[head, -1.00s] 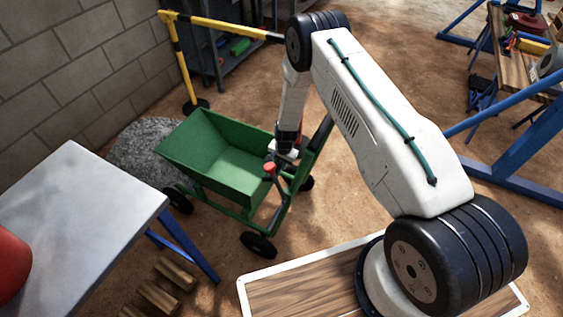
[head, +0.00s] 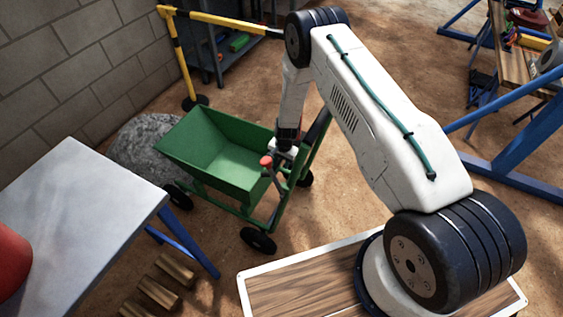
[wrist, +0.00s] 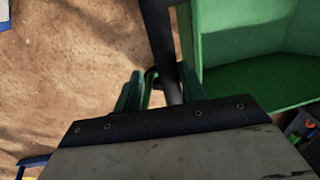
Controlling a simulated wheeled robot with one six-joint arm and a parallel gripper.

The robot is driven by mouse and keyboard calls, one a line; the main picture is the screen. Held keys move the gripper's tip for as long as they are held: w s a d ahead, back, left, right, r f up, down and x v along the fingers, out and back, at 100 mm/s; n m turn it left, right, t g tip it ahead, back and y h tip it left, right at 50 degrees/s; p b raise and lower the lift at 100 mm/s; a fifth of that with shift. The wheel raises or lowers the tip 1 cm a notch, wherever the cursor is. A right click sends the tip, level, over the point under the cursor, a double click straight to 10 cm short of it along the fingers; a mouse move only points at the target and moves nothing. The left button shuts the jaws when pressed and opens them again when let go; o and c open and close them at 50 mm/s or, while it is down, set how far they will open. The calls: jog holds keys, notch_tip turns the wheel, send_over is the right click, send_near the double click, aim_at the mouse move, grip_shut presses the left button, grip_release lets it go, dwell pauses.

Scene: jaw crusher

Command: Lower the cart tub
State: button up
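The cart's green tub (head: 215,150) sits tilted on its wheeled frame (head: 215,203), left of my arm in the head view. Its open top and inside show. In the wrist view, part of the tub (wrist: 262,90) fills the upper right. A lever with a red knob (head: 266,161) stands at the tub's near right side. My gripper (head: 284,150) is low beside the knob; its fingertips are hard to make out there. In the wrist view, the green fingers of my gripper (wrist: 160,90) are apart, with a dark bar (wrist: 160,35) between them. Contact with the bar cannot be told.
A grey-topped table (head: 75,210) with a red object (head: 10,260) stands at left. Wooden blocks (head: 165,280) lie below it. A gravel heap (head: 145,145) and a yellow-black barrier (head: 180,55) are behind the cart. Blue framework (head: 510,160) stands at right. Open dirt lies right of the cart.

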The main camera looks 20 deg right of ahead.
jog(key=shift+r, duration=0.15)
notch_tip(320, 180, up, 8)
jog(key=shift+s+d+f, duration=0.25)
jog(key=shift+s, duration=0.05)
dwell(0.3)
notch_tip(320, 180, up, 20)
jog(key=n, duration=0.2)
jog(key=s+r+n, duration=0.1)
jog(key=s+r, duration=0.4)
jog(key=r, duration=0.5)
jog(key=s+r+n, duration=0.2)
jog(key=s+r, duration=0.3)
jog(key=r, duration=0.5)
jog(key=s+d+r+n, duration=0.2)
jog(key=s+r, duration=0.9)
jog(key=s, duration=0.4)
jog(key=s+d+r+n, duration=0.2)
jog(key=s, duration=1.3)
jog(key=shift+r+h, duration=0.3)
jog(key=shift+h, duration=0.1)
